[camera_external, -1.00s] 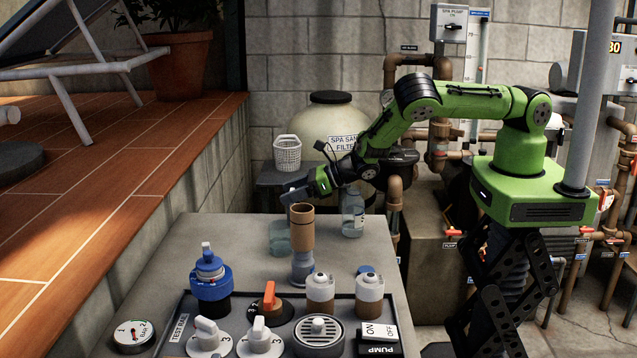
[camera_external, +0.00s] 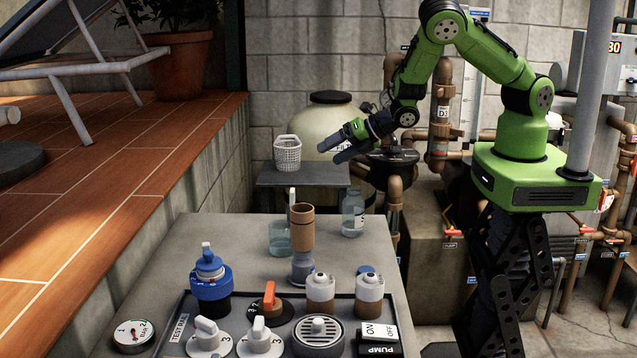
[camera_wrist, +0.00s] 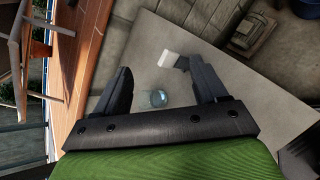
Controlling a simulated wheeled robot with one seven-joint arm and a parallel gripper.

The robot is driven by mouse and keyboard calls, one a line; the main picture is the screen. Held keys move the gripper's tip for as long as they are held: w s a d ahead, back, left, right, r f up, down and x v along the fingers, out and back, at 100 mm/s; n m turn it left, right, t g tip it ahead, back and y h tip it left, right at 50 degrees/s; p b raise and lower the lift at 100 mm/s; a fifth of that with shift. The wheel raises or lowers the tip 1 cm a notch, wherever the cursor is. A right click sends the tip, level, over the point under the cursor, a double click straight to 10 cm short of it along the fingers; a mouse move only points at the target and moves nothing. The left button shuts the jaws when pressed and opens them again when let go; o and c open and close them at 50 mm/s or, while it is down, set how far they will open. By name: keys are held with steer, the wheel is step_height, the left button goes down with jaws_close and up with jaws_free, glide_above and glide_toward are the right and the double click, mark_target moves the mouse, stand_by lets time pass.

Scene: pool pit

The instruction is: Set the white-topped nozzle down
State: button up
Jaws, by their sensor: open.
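The white-topped nozzle shows in the external view as a narrow white top (camera_external: 292,195) rising just behind a tan cylinder; its lower part is hidden there, so I cannot see what it rests on. The wrist view shows what looks like its white end (camera_wrist: 168,60), with a grey part running behind a finger. My gripper (camera_external: 335,149) is open and empty, raised above and to the right of the nozzle, apart from it. Its two dark fingers are spread in the wrist view (camera_wrist: 161,75).
The tan cylinder (camera_external: 302,228) stands on a grey base, beside a glass jar (camera_external: 279,238) and a clear bottle (camera_external: 352,216). A tray (camera_external: 180,327) of knobs and capped bottles fills the table's front. A white basket (camera_external: 287,154) stands on a shelf behind. The table's left side is clear.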

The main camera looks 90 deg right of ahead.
steer(key=s+a+r+m+g+y, duration=0.2)
steer(key=s+r+m, duration=0.4)
steer(key=r+m, duration=0.55)
steer(key=s+a+r+m+g, duration=0.1)
steer(key=s+r+m, duration=0.45)
steer(key=s, duration=0.35)
steer(key=s+a+r+m+g, duration=0.1)
steer(key=s+r+m, duration=0.4)
steer(key=s, duration=0.4)
steer(key=s+r+m+g, duration=0.1)
steer(key=s+r+m, duration=0.15)
steer(key=s, duration=0.45)
step_height(320, 180, down, 10)
steer(key=b, duration=0.9)
steer(key=shift+s+a+f+b, duration=0.15)
steer(key=shift+s+b, duration=0.1)
steer(key=shift+b, duration=0.05)
